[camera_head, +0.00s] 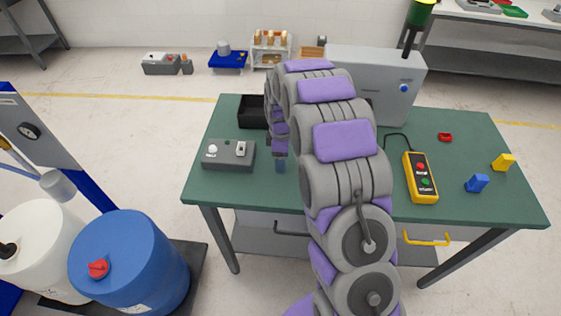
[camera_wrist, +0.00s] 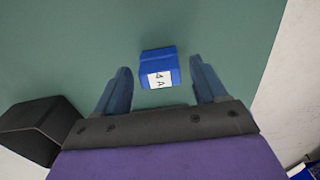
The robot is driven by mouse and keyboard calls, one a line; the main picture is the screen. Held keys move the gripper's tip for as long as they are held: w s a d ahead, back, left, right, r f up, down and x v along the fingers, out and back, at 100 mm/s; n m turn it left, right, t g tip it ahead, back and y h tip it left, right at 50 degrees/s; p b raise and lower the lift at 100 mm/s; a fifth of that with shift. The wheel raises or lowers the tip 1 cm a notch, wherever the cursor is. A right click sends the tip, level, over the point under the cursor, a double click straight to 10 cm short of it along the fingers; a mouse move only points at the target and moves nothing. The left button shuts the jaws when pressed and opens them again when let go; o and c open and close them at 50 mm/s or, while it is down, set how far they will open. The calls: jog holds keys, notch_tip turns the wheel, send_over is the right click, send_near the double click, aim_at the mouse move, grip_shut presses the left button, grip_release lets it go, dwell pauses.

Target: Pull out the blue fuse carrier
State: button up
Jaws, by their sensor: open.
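The blue fuse carrier (camera_wrist: 159,68) shows in the wrist view as a small blue block with a white label reading "4A". It is over the green tabletop, between and slightly beyond my fingertips. My gripper (camera_wrist: 160,82) is open, with one finger on each side of the carrier and a visible gap to each. In the head view my gripper (camera_head: 280,163) points down over the table, left of my arm. I cannot make out this carrier there; my arm hides part of the table.
The green table (camera_head: 240,190) holds a grey box (camera_head: 228,155) with a knob, a black bin (camera_head: 253,110), a grey cabinet (camera_head: 390,85) and a yellow pendant (camera_head: 421,177). Blue (camera_head: 477,182), yellow (camera_head: 502,162) and red (camera_head: 445,137) pieces lie at right. Drums (camera_head: 130,262) stand at left.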

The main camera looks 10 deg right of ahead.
dwell(0.7)
grip_shut()
dwell(0.5)
jog(key=shift+r+p, duration=0.1)
jog(key=shift+p, duration=0.2)
jog(key=shift+r+p, duration=1.25)
jog(key=shift+r, duration=1.65)
